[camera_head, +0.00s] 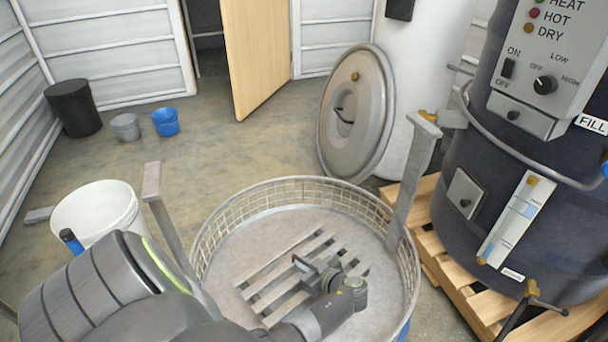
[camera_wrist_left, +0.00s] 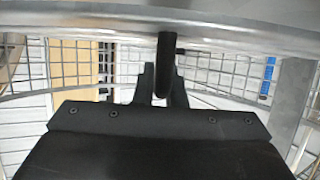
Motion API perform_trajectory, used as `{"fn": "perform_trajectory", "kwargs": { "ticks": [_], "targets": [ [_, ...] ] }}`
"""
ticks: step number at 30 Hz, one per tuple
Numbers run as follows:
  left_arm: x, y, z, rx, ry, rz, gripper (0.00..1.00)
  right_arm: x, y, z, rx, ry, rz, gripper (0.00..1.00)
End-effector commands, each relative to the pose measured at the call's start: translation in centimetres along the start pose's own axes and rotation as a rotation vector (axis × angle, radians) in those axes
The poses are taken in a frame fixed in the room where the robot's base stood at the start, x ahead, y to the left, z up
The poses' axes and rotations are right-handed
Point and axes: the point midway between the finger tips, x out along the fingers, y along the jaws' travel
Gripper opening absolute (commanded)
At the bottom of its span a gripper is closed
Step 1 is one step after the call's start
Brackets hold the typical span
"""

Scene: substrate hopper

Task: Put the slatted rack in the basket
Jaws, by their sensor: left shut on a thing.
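The slatted rack (camera_head: 282,264), several parallel grey bars, is within the rim of the round wire-mesh basket (camera_head: 222,226), as seen from above. The head view does not settle whether it rests on the basket floor or is held just above it. My left gripper (camera_head: 312,270) reaches down over the rack's middle and is shut on it, hiding part of the slats. In the left wrist view, the fingers (camera_wrist_left: 160,86) close around a dark upright piece below a wide grey bar, with basket mesh (camera_wrist_left: 215,70) behind. My right gripper is not in view.
Two grey uprights (camera_head: 410,185) (camera_head: 165,215) rise at the basket's sides. A white bucket (camera_head: 95,208) stands left, a round lid (camera_head: 355,115) leans behind, and a dark control drum (camera_head: 530,160) stands right on a wooden pallet (camera_head: 455,275).

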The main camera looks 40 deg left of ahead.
Motion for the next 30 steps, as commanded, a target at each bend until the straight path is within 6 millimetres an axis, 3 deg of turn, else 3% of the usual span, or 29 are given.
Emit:
{"fn": "perform_trajectory", "kwargs": {
  "ticks": [11, 12, 16, 30],
  "targets": [
    [0.01, 0.10, -0.12, -0.003, 0.004, 0.001, 0.00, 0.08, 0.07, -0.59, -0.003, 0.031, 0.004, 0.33],
    [0.02, -0.01, 0.05, 0.000, 0.000, 0.000, 0.16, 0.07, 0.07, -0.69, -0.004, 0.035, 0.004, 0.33],
    [0.02, -0.01, 0.05, 0.000, 0.000, 0.000, 0.33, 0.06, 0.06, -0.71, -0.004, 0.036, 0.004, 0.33],
    [0.00, 0.06, -0.16, 0.000, 0.000, 0.000, 0.33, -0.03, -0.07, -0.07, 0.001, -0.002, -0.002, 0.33]
  ]
}}
